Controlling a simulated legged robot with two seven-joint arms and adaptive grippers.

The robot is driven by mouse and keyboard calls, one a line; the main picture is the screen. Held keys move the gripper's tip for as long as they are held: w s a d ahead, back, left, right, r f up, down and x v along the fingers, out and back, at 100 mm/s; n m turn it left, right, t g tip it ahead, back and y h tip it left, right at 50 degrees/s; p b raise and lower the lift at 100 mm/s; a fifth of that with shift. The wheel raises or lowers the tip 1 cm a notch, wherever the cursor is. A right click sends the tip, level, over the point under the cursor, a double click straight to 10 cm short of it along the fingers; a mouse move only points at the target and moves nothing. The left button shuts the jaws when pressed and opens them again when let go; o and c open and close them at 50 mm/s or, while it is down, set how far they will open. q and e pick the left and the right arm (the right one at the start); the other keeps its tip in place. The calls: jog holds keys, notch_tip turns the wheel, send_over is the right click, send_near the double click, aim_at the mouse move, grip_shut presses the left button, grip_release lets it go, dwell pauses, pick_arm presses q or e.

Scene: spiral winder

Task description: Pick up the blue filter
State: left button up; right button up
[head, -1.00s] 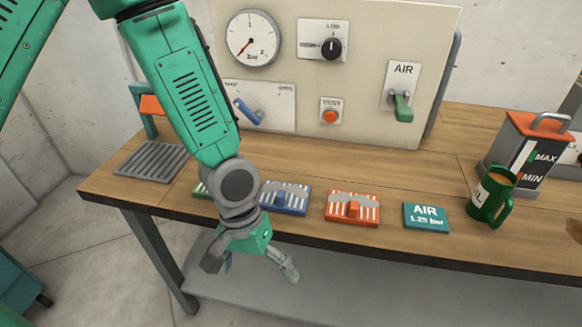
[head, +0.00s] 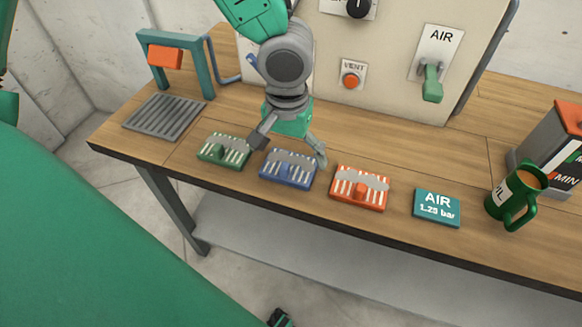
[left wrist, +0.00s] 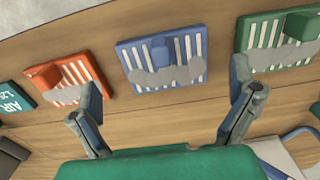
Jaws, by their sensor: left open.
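The blue filter (head: 286,174) lies flat on the wooden bench, between the green filter (head: 224,149) and the red-orange filter (head: 360,189). It has white slats, a blue block and a grey irregular patch across it. My left gripper (head: 288,150) is open and empty above the back part of the blue filter, with its fingers spread to either side. In the left wrist view the whole blue filter (left wrist: 160,58) shows ahead of and between the two open fingers (left wrist: 165,80), apart from them. My right gripper is not in view.
A teal AIR plate (head: 437,207) and a green mug (head: 517,197) stand to the right. A grey grate (head: 165,117) and a teal frame (head: 206,70) are at the left. The panel with the AIR lever (head: 432,84) rises behind. Neighbouring filters lie close on both sides.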

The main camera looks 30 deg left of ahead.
aim_at(287, 169)
pick_arm(q)
notch_tip(287, 169, down, 4)
jog(key=shift+s+a+f+b, duration=0.1)
jog(key=shift+s+b, duration=0.05)
jog(key=shift+b, duration=0.15)
jog(key=shift+a+f, duration=0.15)
jog(key=shift+f, duration=0.3)
jog(key=shift+r, duration=0.1)
jog(key=c, duration=1)
